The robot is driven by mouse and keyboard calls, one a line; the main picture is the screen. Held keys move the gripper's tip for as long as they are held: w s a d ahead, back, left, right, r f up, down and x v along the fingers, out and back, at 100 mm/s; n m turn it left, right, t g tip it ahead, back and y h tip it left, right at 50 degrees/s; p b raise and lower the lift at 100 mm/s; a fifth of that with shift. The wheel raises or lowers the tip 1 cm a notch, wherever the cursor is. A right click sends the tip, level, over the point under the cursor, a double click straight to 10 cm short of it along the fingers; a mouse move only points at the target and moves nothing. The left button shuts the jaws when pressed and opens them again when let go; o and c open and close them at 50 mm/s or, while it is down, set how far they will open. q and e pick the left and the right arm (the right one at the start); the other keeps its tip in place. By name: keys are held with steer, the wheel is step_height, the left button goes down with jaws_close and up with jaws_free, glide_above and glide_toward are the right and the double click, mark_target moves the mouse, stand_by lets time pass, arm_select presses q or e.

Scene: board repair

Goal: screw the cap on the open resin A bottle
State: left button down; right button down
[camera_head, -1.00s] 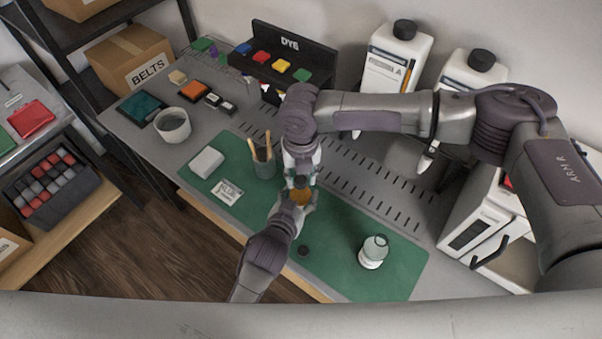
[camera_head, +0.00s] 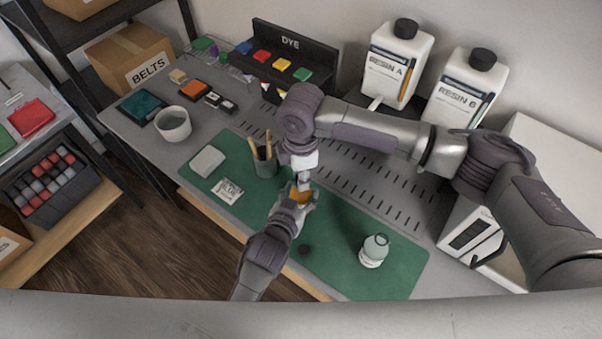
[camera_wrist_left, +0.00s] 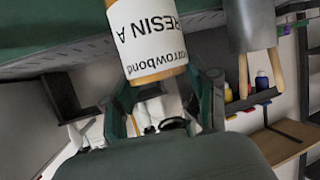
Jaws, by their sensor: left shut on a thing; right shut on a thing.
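An amber bottle (camera_head: 300,195) is held over the green mat by my left gripper (camera_head: 297,203), which is shut on it. In the left wrist view its white label reads RESIN A, upside down in the picture (camera_wrist_left: 148,35). My right gripper (camera_head: 303,180) comes down from above, directly over the bottle's top, and is shut. What it grips is small and mostly hidden by its fingers; it looks like the cap. I cannot tell whether it touches the neck or how it sits on the thread. A dark round piece (camera_head: 304,250) lies on the mat in front.
A pencil cup (camera_head: 265,162), white block (camera_head: 207,161) and card (camera_head: 228,191) are at left. Large RESIN A (camera_head: 398,65) and RESIN B (camera_head: 465,88) jugs stand behind. The mat's right part is mostly free.

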steer(key=m, duration=0.5)
steer(key=shift+s+f, duration=0.1)
steer(key=shift+s, duration=0.05)
steer(key=m, duration=0.5)
steer(key=shift+m, duration=0.4)
steer(key=m, duration=0.5)
steer(key=shift+a+m, duration=0.1)
steer(key=shift+m, duration=0.2)
steer(key=m, duration=0.4)
steer(key=shift+m, duration=0.4)
steer(key=c, duration=0.9)
jaws_free()
steer(key=shift+r, duration=2.3)
